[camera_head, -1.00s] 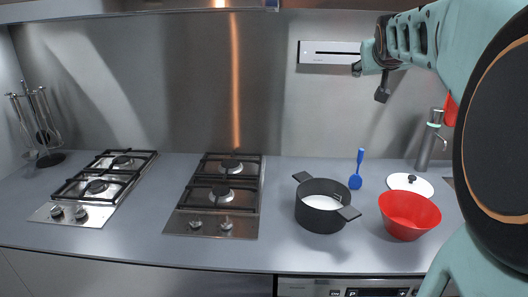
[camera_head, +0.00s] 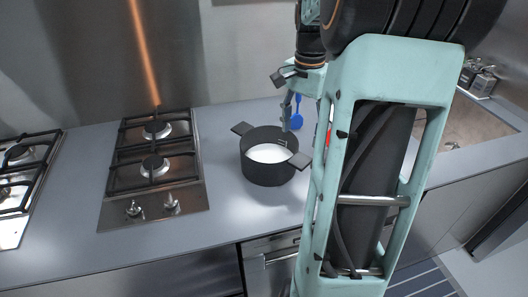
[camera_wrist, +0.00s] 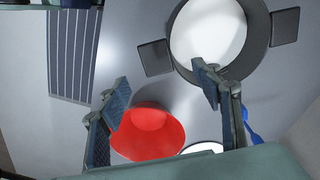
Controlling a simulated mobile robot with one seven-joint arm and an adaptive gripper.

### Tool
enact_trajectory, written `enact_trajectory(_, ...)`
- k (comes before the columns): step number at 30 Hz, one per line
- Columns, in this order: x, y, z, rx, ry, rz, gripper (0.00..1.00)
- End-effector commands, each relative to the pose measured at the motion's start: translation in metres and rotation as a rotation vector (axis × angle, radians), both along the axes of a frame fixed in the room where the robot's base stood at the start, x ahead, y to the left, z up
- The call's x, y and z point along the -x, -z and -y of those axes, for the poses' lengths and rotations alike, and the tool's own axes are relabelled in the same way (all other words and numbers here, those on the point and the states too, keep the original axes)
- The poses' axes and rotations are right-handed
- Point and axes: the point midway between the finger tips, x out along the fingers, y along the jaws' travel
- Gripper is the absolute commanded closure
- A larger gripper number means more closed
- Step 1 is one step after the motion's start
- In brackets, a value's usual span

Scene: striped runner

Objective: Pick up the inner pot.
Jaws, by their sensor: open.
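A dark pot (camera_head: 267,173) with two flat side handles stands on the counter right of the middle hob in the head view. A white round interior (camera_head: 268,153) shows inside it; I cannot tell whether that is a separate inner pot. The pot (camera_wrist: 262,50) also shows at the top right of the wrist view. My gripper (camera_wrist: 161,76) is open and empty, its fingers apart, above the counter. In the wrist view the right finger overlaps the pot's lower rim. In the head view my arm hides much of the right side.
A red bowl (camera_wrist: 150,135) lies below the gap between my fingers in the wrist view, with a white lid (camera_wrist: 203,147) beside it. A blue spatula (camera_head: 297,118) is behind the pot. The hob (camera_head: 155,165) stands to the left. Counter in front of the pot is clear.

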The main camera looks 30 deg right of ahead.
Motion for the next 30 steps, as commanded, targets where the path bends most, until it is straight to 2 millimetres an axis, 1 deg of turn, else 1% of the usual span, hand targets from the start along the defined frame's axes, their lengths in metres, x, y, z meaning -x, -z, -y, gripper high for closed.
enact_trajectory(3, 0.003, 0.02, -0.001, -0.007, 0.003, -0.009, 0.41)
enact_trajectory(6, 0.003, 0.036, -0.001, -0.007, 0.002, -0.008, 0.41)
enact_trajectory(9, 0.002, 0.047, -0.001, -0.005, 0.002, -0.006, 0.41)
enact_trajectory(14, 0.003, 0.058, 0.0, -0.005, 0.003, -0.005, 0.41)
enact_trajectory(21, 0.006, 0.093, 0.001, -0.004, 0.0, -0.006, 0.41)
enact_trajectory(25, 0.005, 0.103, 0.002, -0.003, 0.001, -0.003, 0.41)
enact_trajectory(30, 0.005, 0.104, 0.002, -0.001, 0.001, -0.003, 0.41)
